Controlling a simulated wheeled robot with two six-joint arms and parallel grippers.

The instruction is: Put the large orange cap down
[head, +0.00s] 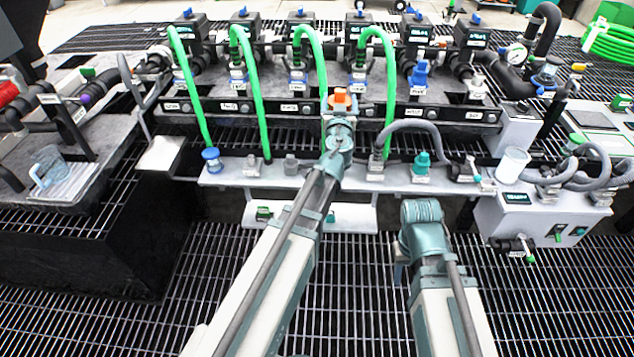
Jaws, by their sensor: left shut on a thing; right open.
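The large orange cap (340,99) is held up in front of the middle of the black manifold. My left gripper (339,108) is shut on it, at the end of my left arm reaching up from the bottom of the head view. The gripper and wrist hide part of the cap's lower side and the bench behind. My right gripper (400,255) is low, right of centre, in front of the grey bench, and carries nothing that I can see. Its wrist hides most of its fingers; it is open.
The narrow grey bench (230,178) holds a blue cap (211,160), a teal fitting (422,163) and several small fittings. Green hoses arch from the manifold (300,112) to the bench. A white cup (513,164) stands on the right-hand box.

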